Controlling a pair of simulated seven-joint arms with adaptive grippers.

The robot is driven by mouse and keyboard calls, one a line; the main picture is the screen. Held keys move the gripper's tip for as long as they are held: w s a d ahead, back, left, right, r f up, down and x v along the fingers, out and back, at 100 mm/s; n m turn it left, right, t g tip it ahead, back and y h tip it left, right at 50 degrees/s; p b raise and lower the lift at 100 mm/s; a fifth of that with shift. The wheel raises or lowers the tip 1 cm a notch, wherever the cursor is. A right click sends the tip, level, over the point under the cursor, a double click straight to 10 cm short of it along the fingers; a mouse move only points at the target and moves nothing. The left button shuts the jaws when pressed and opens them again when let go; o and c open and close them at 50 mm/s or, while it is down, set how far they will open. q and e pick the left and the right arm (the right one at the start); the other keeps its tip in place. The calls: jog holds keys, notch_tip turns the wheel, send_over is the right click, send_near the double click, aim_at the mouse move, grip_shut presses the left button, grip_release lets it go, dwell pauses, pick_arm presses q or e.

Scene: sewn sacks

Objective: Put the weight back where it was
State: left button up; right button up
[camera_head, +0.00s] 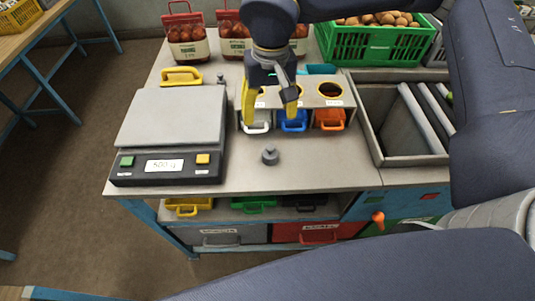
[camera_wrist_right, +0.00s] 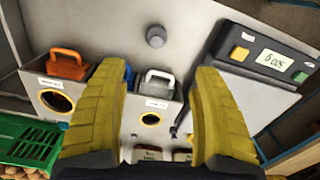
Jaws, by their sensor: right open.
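A small grey knobbed weight (camera_head: 270,156) stands upright on the bench, right of the scale (camera_head: 172,130) and in front of the row of bins. It also shows in the right wrist view (camera_wrist_right: 155,37), beyond the fingertips. The scale's grey plate is bare and its display appears to read 500 g. My right gripper (camera_head: 270,118) is open and empty over the bins, behind the weight and apart from it. Its two yellow fingers also stand wide apart in the wrist view (camera_wrist_right: 160,70). My left gripper is not in view.
A bin holder (camera_head: 337,88) has round holes and white, blue and orange handled bins. Red-topped sacks (camera_head: 186,42), a green crate (camera_head: 372,43) and a grey bin (camera_head: 400,160) surround the bench.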

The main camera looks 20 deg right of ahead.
aim_at(270, 149)
jog(key=f, duration=1.7)
jog(key=shift+s+d+f, duration=0.1)
jog(key=shift+d+f, duration=0.05)
jog(key=shift+d, duration=0.05)
grip_shut()
dwell(0.4)
